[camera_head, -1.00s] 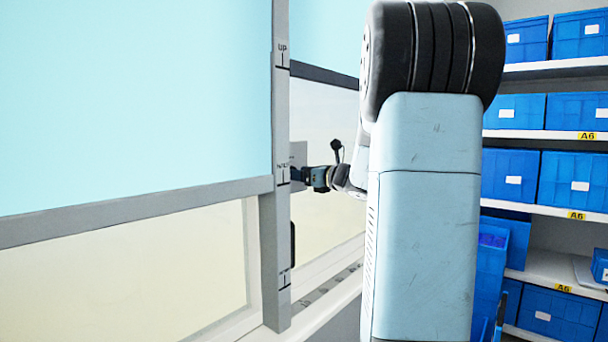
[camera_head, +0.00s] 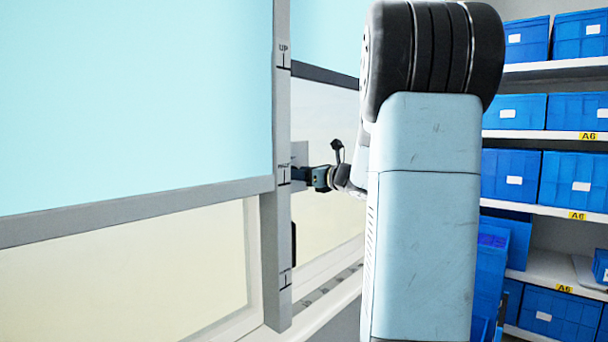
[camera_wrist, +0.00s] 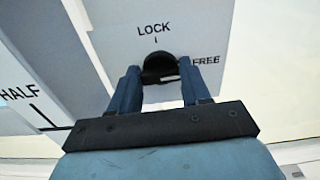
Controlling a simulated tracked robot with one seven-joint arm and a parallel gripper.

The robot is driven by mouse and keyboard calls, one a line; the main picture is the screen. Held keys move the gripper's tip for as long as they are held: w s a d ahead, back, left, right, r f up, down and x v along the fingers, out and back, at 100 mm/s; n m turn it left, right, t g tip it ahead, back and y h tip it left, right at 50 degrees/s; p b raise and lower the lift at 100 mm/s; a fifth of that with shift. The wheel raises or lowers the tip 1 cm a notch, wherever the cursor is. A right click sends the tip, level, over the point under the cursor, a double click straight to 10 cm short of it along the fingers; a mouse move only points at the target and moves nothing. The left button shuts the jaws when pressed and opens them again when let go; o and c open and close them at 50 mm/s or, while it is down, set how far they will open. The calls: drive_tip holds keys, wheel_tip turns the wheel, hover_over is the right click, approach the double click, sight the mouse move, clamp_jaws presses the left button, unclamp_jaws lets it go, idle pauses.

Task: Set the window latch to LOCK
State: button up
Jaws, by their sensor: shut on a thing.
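The latch's pale plate (camera_wrist: 190,22) fills the upper middle of the wrist view, printed LOCK at the top and FREE to the right. A dark round latch knob (camera_wrist: 159,63) sits below LOCK, partly hidden by my fingers. My gripper (camera_wrist: 160,78) has one finger on each side of the knob and is shut on it. A small light mark shows low on the knob; I cannot tell for sure which word it points to. In the head view my gripper (camera_head: 299,174) reaches the plate behind the window post, and the knob is hidden.
A grey window post (camera_head: 281,230) with UP and lower marks stands close left of my gripper. The HALF mark (camera_wrist: 22,92) shows left in the wrist view. A sill (camera_head: 318,305) runs below. Shelves with blue bins (camera_head: 570,180) stand at the right.

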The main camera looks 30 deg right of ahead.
drive_tip(key=shift+s+a+f+n, duration=0.1)
drive_tip(key=shift+f+n, duration=0.05)
drive_tip(key=shift+n, duration=2.8)
drive_tip(key=shift+w+a+f+n, duration=0.1)
drive_tip(key=shift+f+n, duration=0.05)
drive_tip(key=shift+n, duration=2.75)
drive_tip(key=shift+s+a+f+n, duration=0.1)
drive_tip(key=shift+f+n, duration=0.05)
drive_tip(key=shift+n, duration=2.8)
drive_tip(key=o, duration=1.1)
drive_tip(key=shift+c, duration=0.2)
drive_tip(key=shift+r, duration=0.1)
drive_tip(key=shift+d, duration=0.1)
drive_tip(key=v, duration=1.3)
drive_tip(key=shift+s, duration=0.35)
